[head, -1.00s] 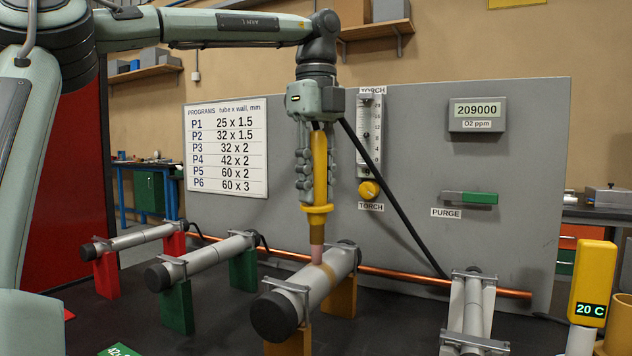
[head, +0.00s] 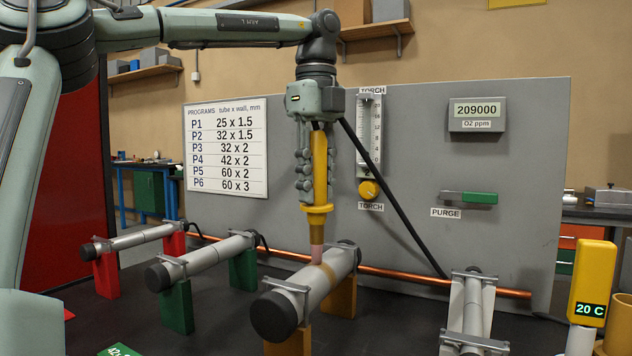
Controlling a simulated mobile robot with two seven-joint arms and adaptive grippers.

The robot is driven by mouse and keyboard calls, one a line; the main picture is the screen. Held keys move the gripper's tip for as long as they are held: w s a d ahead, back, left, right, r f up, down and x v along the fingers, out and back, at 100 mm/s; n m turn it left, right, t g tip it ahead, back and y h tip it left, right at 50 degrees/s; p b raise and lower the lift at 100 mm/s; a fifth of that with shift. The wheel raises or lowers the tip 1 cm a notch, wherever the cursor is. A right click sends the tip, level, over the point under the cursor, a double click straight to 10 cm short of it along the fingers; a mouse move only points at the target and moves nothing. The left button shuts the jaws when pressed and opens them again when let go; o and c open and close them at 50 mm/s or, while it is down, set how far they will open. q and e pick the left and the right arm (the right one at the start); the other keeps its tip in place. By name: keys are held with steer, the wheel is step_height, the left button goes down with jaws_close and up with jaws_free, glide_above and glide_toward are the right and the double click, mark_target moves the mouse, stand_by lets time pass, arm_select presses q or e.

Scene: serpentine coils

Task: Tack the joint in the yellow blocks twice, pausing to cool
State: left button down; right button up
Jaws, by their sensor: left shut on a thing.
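My left gripper (head: 314,180) is shut on the yellow torch (head: 319,165), which hangs upright with its pink nozzle pointing down. The nozzle tip is at the brownish joint (head: 327,271) on top of the grey tube (head: 312,292); I cannot tell whether it touches. This tube lies clamped in the yellow blocks (head: 341,297) and has a black cap at its near end. A black cable runs from the torch down to the right. A yellow temperature gauge (head: 593,275) at the right reads 20 C. My right gripper is not in view.
Other tubes lie in green blocks (head: 177,306) and red blocks (head: 106,275) to the left. Another clamped tube (head: 472,305) stands at the right. A copper pipe (head: 393,275) runs behind. The grey panel (head: 420,150) carries a flowmeter, O2 display and purge lever.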

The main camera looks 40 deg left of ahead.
mark_target(316, 138)
arm_select(q)
steer(key=shift+f, duration=0.3)
steer(key=shift+w+a+r, duration=0.1)
steer(key=shift+a+r, duration=0.05)
steer(key=shift+r, duration=3.55)
stand_by(4.0)
